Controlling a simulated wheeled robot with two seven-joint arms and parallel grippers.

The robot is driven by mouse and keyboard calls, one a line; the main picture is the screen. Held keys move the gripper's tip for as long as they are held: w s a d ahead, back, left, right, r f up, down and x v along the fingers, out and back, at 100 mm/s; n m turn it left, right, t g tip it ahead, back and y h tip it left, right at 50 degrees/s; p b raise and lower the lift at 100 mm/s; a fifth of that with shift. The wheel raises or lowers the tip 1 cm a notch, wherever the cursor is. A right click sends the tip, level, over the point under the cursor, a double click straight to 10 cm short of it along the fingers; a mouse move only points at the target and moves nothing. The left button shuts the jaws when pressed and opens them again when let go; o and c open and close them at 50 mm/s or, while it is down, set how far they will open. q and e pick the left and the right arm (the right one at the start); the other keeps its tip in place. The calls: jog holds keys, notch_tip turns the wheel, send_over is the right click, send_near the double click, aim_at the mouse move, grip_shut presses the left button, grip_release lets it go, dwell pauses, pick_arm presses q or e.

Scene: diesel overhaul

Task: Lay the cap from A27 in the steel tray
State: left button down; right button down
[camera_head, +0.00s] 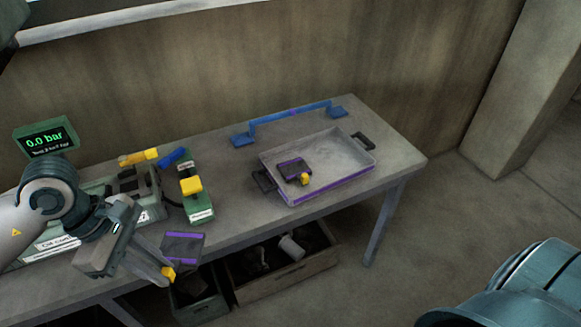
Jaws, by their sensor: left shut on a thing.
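The steel tray (345,157) lies at the right of the bench, with dark handles and a purple stripe on its front side. A dark cap with purple stripes and a yellow knob (294,168) lies inside it, left of the middle. My left gripper (163,272) is shut on another dark cap (184,247) with purple edges and a yellow part at the fingertips. This held cap is tilted, in front of the bench's front edge and apart from the tray. I cannot read A27 on anything. My right gripper is not in view.
A green block with a yellow top (191,187) stands between my left gripper and the tray. A blue bar on feet (290,113) stands behind the tray. A green display (46,138) reads 0.0 bar. Bins (285,285) sit below the bench. The tray's right half is clear.

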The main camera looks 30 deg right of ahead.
pick_arm(q)
jog(key=s+a+f+m+g+y, duration=0.2)
jog(key=s+a+f+m+y, duration=0.1)
jog(key=a+f+m, duration=0.9)
jog(key=shift+s+a+f+g+y, duration=0.15)
jog(key=shift+a+f+g+y, duration=0.15)
jog(key=shift+a+f, duration=0.4)
jog(key=shift+r, duration=0.15)
